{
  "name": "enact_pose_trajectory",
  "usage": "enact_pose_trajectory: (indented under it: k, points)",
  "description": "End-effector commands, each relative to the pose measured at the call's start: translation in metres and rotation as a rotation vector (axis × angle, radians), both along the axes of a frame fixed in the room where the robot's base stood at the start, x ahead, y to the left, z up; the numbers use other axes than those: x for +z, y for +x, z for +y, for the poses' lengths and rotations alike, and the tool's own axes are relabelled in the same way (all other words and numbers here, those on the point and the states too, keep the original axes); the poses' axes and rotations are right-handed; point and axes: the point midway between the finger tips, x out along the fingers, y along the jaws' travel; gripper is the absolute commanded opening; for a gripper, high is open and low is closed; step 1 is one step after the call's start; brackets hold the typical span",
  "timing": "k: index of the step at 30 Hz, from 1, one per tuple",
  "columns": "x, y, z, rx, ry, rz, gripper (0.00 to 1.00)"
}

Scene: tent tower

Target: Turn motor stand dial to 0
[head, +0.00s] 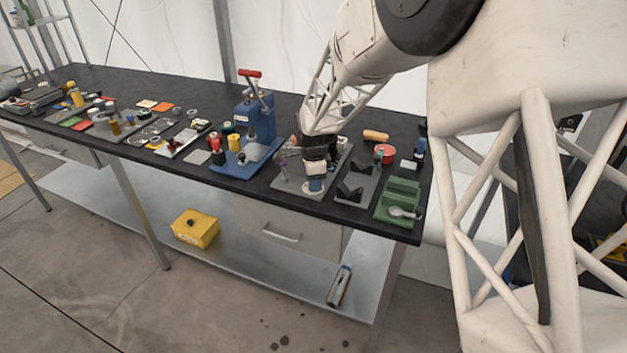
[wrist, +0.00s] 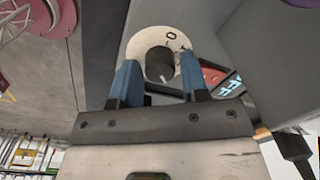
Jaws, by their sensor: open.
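The motor stand dial (wrist: 158,64) is a dark round knob on a pale ring with printed marks, one of them a 0 near the top of the wrist view. My gripper (wrist: 159,72) is open, with its blue fingers on either side of the knob. I cannot tell whether they touch it. Which mark the knob points to is not clear. In the head view my gripper (head: 316,184) is low over a grey base plate (head: 284,185) near the bench's front edge. The dial is hidden there.
A blue press (head: 252,125) stands to the left. In the wrist view, a red and black panel with blue "OFF" lettering (wrist: 231,84) lies beside the right finger.

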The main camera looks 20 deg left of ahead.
Motion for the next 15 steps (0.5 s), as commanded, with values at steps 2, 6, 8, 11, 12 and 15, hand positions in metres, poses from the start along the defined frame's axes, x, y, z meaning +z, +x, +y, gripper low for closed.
enact_pose_trajectory:
  k: [2, 6, 8, 11, 12, 15]
  points:
    - [-0.0001, 0.0, 0.0, 0.0, 0.0, 0.0, 0.41]
    - [0.0, 0.0, 0.0, 0.0, 0.0, 0.0, 0.41]
    - [0.0, 0.0, 0.0, 0.0, 0.0, 0.0, 0.34]
    - [0.0, -0.0001, -0.0001, 0.0, 0.0, 0.0, 0.18]
    - [0.0001, 0.0, 0.0, 0.0, 0.0, 0.0, 0.12]
    - [0.0001, 0.0, 0.0, 0.0, 0.0, 0.0, 0.07]
